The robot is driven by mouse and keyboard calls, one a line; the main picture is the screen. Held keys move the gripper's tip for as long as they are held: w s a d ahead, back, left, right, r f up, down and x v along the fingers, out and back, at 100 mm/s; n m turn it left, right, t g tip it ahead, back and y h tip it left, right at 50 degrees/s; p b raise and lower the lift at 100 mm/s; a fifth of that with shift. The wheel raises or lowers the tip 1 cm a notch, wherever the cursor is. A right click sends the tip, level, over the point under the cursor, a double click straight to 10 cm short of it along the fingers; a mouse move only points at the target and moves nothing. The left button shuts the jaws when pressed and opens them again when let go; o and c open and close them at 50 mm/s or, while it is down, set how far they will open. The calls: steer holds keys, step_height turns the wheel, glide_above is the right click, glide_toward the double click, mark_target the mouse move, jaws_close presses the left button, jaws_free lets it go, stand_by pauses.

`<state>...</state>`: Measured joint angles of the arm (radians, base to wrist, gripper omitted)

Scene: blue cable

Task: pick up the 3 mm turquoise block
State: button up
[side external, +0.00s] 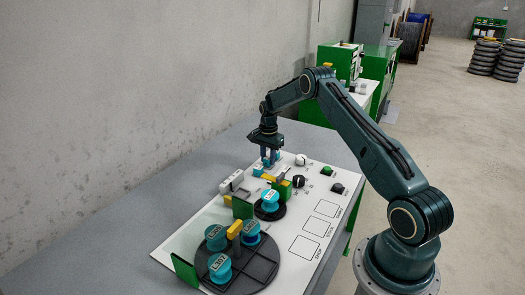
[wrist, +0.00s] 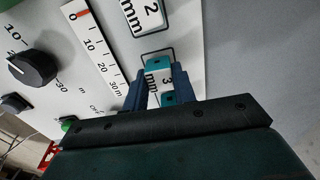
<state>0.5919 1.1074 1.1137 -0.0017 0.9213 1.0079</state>
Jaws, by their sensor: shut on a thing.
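The turquoise block (wrist: 158,66) with a white "3 mm" label shows between my blue fingers in the wrist view. My gripper (wrist: 160,84) is shut on it, one finger on each side. A dark outline on the white panel shows just beyond the block. I cannot tell whether the block touches the panel or is raised from it.
A "2 mm" block (wrist: 144,16) lies close to the held one. The panel (side external: 283,237) also bears a black knob (wrist: 32,65), a length scale (wrist: 93,45), a large dark turntable (side external: 262,270) with turquoise spools (side external: 220,268) and green plates (side external: 185,270). Bare grey table (side external: 150,215) lies to the left.

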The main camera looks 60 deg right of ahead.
mark_target(268, 158)
step_height(268, 158, up, 20)
steer(key=shift+f, duration=0.25)
stand_by(0.3)
stand_by(0.5)
